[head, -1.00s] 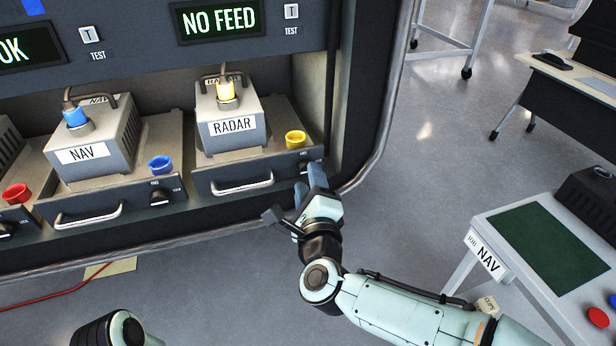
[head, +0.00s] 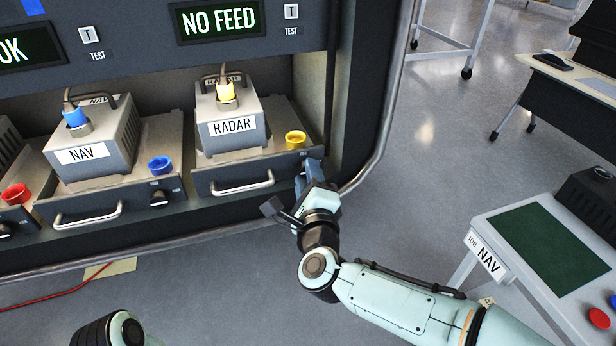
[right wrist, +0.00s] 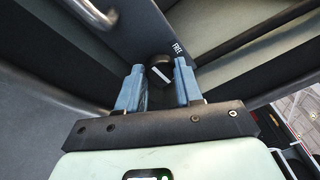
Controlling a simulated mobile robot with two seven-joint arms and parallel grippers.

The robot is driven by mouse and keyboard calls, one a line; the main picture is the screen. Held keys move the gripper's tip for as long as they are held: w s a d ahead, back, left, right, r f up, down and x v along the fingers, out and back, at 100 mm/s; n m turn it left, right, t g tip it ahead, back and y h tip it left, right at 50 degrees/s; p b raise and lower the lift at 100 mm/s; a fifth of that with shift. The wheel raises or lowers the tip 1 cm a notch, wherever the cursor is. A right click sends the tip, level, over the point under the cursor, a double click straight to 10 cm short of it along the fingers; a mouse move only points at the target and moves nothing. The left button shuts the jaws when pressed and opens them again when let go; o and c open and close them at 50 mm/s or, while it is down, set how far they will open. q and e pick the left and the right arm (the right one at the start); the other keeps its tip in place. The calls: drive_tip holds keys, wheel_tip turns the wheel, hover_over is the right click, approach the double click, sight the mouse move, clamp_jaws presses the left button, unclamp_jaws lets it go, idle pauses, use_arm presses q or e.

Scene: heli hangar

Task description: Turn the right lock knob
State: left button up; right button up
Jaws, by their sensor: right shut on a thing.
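The right lock knob is a small black knob with a white mark, between my right fingertips in the right wrist view (right wrist: 160,70). It sits on the front of the RADAR unit's tray (head: 222,180), at the right end. My right gripper (head: 308,172) is shut on it with its blue fingers on either side; the gripper also fills the right wrist view (right wrist: 158,84). In the head view the fingers hide the knob. A label reading "FREE" (right wrist: 178,50) is near the knob. My left gripper is out of view; only part of my left arm shows at bottom left.
The rack's rounded frame (head: 385,120) is close on the right. A NAV cart (head: 540,245) stands right.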

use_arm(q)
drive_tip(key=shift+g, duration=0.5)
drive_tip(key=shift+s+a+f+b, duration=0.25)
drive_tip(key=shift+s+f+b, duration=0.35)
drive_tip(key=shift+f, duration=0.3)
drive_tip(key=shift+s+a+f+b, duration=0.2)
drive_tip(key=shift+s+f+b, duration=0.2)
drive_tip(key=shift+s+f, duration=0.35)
use_arm(e)
drive_tip(key=shift+w+d+f+n+t+y, duration=0.15)
drive_tip(key=shift+n+y, duration=0.45)
drive_tip(key=shift+n, duration=2.65)
drive_tip(key=shift+s+r+n+t+y, duration=0.1)
drive_tip(key=shift+n+t+y, duration=0.35)
drive_tip(key=shift+n, duration=2.75)
drive_tip(key=shift+w+d+f+n+y, duration=0.1)
drive_tip(key=shift+n+y, duration=0.65)
drive_tip(key=shift+n, duration=2.5)
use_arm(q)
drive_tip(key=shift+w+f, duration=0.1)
use_arm(e)
drive_tip(key=shift+n, duration=0.3)
drive_tip(key=o, duration=0.8)
drive_tip(key=shift+c, duration=0.2)
drive_tip(key=shift+s, duration=0.2)
